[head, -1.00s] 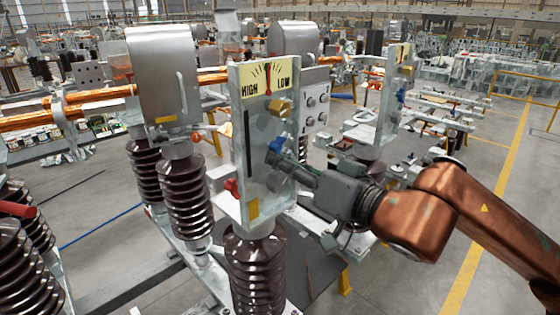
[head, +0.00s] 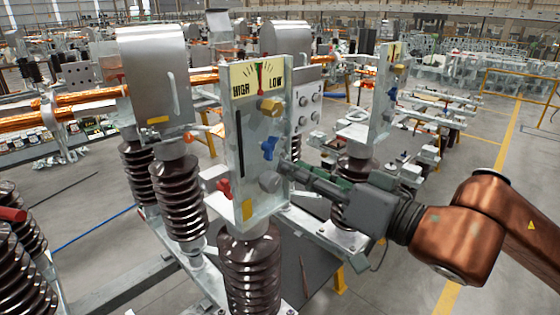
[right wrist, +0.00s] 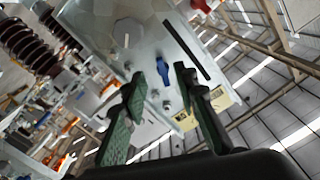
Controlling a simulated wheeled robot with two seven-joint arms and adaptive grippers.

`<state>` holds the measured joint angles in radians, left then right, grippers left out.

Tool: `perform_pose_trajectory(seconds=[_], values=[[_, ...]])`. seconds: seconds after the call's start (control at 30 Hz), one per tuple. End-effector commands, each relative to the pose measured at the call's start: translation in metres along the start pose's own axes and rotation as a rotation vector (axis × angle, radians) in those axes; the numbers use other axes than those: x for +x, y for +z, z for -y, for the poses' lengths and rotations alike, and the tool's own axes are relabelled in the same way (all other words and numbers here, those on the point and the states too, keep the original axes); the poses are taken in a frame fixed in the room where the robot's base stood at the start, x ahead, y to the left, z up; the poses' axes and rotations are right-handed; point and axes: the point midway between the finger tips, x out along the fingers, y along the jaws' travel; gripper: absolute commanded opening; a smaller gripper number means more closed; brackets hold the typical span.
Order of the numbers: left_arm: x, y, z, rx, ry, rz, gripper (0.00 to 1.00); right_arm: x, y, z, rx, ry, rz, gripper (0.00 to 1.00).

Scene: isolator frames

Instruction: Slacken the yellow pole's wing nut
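I cannot tell which of these fittings belongs to the yellow pole. My right gripper (head: 284,166) is just right of the plate, between the blue nut and grey knob heights. In the right wrist view its green fingers (right wrist: 160,92) are apart, with nothing between them; the blue wing nut (right wrist: 164,70) is beyond. My left gripper is out of view.
Brown ribbed insulators (head: 183,205) stand left of the plate, and another (head: 250,270) is under it. A second similar plate (head: 385,95) stands behind to the right. A grey metal housing (head: 153,80) with copper bars is at the left. Floor at the right is open.

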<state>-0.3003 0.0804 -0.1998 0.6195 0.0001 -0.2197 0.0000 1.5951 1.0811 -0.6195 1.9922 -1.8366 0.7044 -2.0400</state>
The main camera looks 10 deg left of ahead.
Motion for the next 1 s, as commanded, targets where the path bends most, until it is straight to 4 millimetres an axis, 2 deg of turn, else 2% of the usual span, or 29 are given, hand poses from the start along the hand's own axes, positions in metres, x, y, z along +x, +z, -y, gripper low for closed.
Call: perform_pose_trajectory(seconds=[0.1,0.33,0.5,1.0], values=[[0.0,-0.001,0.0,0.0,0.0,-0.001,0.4,-0.025,-0.001,-0.002,-0.002,0.003,-0.002,0.27],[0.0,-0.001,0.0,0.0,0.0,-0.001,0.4,-0.052,-0.001,-0.001,-0.001,0.0,-0.002,0.27],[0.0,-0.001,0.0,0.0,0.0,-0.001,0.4,-0.057,-0.001,0.0,-0.001,-0.001,-0.002,0.27],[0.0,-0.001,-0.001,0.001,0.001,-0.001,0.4,-0.057,-0.001,0.0,0.0,-0.001,-0.001,0.27]])
